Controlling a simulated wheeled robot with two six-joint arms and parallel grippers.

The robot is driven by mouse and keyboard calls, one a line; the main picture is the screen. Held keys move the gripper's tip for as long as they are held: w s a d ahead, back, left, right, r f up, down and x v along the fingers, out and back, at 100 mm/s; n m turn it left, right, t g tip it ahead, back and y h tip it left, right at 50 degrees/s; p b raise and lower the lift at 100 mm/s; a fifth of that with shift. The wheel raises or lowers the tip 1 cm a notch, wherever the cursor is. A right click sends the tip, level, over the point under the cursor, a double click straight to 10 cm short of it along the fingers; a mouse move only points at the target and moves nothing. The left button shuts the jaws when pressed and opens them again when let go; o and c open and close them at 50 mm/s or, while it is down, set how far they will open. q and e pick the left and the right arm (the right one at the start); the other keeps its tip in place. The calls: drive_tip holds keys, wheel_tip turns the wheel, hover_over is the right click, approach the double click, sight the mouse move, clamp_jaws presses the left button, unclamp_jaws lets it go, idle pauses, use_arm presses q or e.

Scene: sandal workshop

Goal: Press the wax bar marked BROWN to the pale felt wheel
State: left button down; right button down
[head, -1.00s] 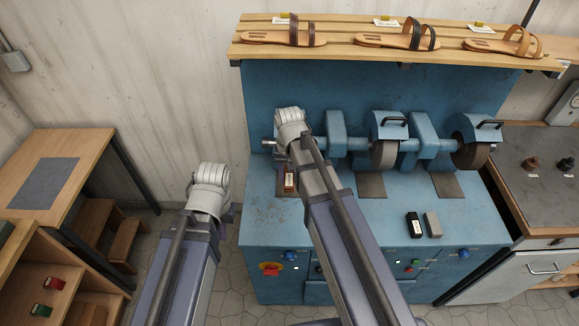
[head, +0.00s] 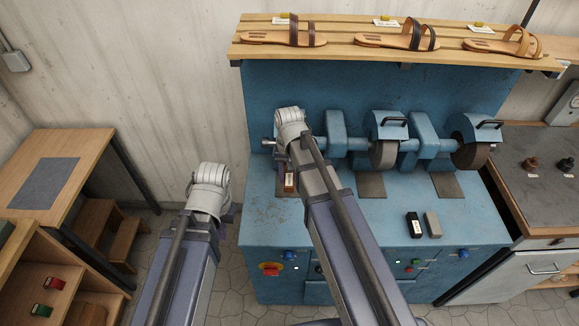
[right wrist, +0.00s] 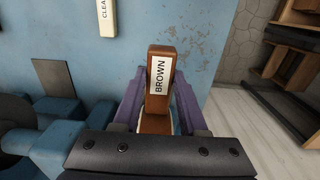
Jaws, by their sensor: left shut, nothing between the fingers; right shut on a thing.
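In the head view a small part of the bar (head: 289,182) shows beside my right arm, in front of the left end of the grinding machine. My right gripper is shut on it; its fingers are mostly hidden in the head view. I cannot make out the pale felt wheel; my right arm covers part of the shaft. My left gripper (head: 229,213) is shut and empty, left of the machine, mostly hidden by its wrist.
A grey wheel (head: 384,154) and a dark wheel (head: 470,152) sit on the blue machine (head: 270,215). A pale bar (right wrist: 107,18) marked CLEA shows in the wrist view. Sandals line the shelf (head: 345,31) above.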

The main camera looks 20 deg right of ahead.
drive_tip(key=shift+w, duration=0.15)
drive_tip(key=shift+s+a+f, duration=0.15)
drive_tip(key=shift+s+f, duration=0.1)
drive_tip(key=shift+s, duration=0.35)
drive_tip(key=s, duration=0.1)
drive_tip(key=s+a+b, duration=0.1)
drive_tip(key=s, duration=0.1)
drive_tip(key=s+f, duration=0.1)
drive_tip(key=s, duration=0.1)
drive_tip(key=shift+s+a+f+b, duration=0.1)
drive_tip(key=shift+s+a+b, duration=0.1)
drive_tip(key=shift+a+b, duration=0.15)
wheel_tip(320, 180, down, 4)
drive_tip(key=b, duration=0.4)
drive_tip(key=shift+d, duration=0.1)
idle(0.9)
